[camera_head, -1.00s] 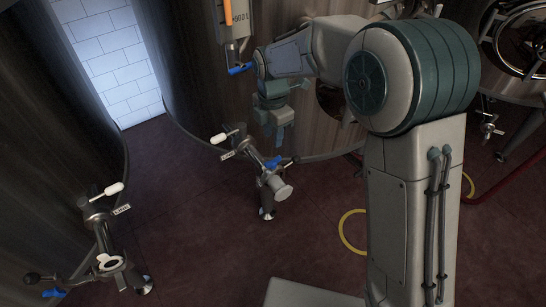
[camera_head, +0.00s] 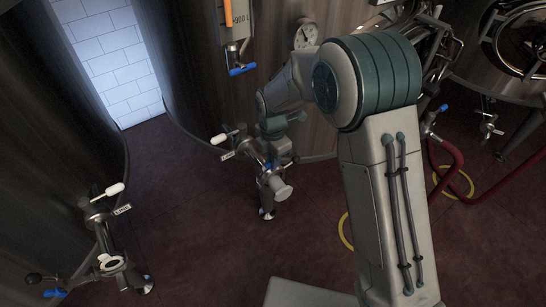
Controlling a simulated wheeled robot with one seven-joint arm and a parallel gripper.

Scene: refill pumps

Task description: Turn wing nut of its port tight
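The middle port (camera_head: 257,158) is a metal pipe fitting on a stand, with a white-handled valve lever and a pale round end cap (camera_head: 281,190) facing down to the right. Its blue wing nut (camera_head: 269,166) shows only as a small patch now. My gripper (camera_head: 276,150) reaches down at this port, beside or around the wing nut. The fingers are small and dark against the fitting, so I cannot tell how far apart they are or whether they touch the nut.
Tanks stand behind and at left. A blue-handled valve (camera_head: 240,70) hangs above.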

